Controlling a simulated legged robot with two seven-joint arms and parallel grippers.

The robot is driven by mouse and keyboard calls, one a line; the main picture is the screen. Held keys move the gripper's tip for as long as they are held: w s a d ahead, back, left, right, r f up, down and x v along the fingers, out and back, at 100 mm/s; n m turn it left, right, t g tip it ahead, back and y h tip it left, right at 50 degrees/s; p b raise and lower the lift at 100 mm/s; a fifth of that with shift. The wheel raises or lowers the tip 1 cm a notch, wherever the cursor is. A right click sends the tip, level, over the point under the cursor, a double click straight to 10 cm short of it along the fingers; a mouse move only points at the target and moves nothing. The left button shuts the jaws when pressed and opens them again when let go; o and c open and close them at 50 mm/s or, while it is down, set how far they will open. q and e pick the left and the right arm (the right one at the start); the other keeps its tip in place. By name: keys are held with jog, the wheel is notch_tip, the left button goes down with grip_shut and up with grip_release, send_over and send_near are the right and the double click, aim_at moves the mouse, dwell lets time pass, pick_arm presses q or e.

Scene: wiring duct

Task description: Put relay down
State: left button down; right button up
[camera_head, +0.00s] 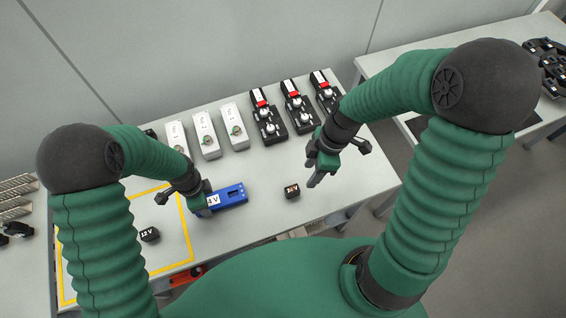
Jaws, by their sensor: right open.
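A small black relay block (292,191) with a white marked top rests on the white table, just left of my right gripper. A second small black block (149,235) marked "12 V" lies inside the yellow outline at the left. My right gripper (314,180) is open, empty and apart from the nearer relay. My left gripper (204,208) is at the left end of a blue box-shaped device (230,196) with a label ending in "V". Its fingers partly overlap that end, and I cannot tell whether they grip it.
White units (206,135) and black units with red parts (268,118) stand in a row along the table's back. Yellow tape (186,232) marks an area at the left. Another table (430,62) stands at the right.

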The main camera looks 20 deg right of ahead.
pick_arm(q)
jog(key=shift+s+a, duration=0.1)
jog(key=shift+a, duration=0.05)
pick_arm(e)
jog(key=r+m+t+h, duration=0.1)
jog(key=m, duration=0.3)
jog(key=r+m+h, duration=0.1)
jog(key=r+m, duration=0.1)
jog(key=m, duration=0.3)
jog(key=s+a+r+m+t+h, duration=0.1)
jog(key=r+m, duration=0.1)
jog(key=m, duration=0.3)
jog(key=shift+t, duration=0.3)
pick_arm(q)
jog(key=c, duration=0.6)
grip_release()
jog(key=shift+o, duration=0.2)
pick_arm(e)
jog(key=shift+a, duration=0.1)
